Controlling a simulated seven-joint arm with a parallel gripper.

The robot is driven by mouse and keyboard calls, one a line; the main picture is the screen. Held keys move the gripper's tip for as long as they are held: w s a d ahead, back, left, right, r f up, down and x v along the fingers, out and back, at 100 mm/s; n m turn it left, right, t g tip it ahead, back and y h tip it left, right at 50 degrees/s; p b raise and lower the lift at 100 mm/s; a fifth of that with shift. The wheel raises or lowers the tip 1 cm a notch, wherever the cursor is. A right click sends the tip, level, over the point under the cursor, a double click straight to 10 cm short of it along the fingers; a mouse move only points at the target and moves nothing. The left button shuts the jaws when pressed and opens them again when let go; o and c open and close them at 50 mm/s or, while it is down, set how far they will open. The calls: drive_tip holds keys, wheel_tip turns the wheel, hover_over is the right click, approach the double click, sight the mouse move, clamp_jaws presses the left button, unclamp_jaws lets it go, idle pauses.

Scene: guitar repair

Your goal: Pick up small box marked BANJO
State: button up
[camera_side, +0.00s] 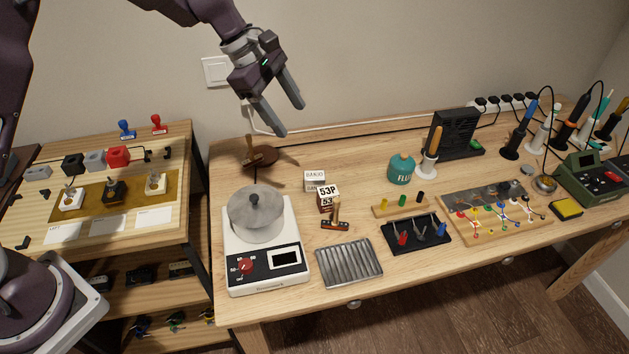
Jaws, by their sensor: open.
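The small white box marked BANJO (315,180) stands on the wooden bench, just behind a brown and white box marked 53P (328,197). The two boxes are close together; I cannot tell whether they touch. My gripper (292,120) is open and empty. It hangs above the back of the bench, up and to the left of the BANJO box, well clear of it.
A hot plate with a metal pot (256,214) stands left of the boxes. A small wooden-handled tool (335,219) and a ridged metal tray (349,263) lie in front. A teal FLUX jar (401,169) stands to the right. A brown round piece (265,158) lies behind.

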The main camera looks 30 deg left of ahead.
sight(314, 175)
drive_tip(key=w+f+n, duration=0.2)
drive_tip(key=f, duration=0.4)
drive_tip(key=w+f+n, duration=0.2)
drive_tip(key=f, duration=0.3)
drive_tip(key=w+f+n, duration=0.2)
drive_tip(key=f, duration=0.4)
drive_tip(key=shift+w+a+f, duration=0.2)
drive_tip(key=shift+w+f, duration=0.05)
drive_tip(key=shift+f, duration=0.1)
drive_tip(key=x, duration=0.7)
drive_tip(key=shift+w+a+f, duration=0.1)
drive_tip(key=shift+a, duration=0.2)
clamp_jaws()
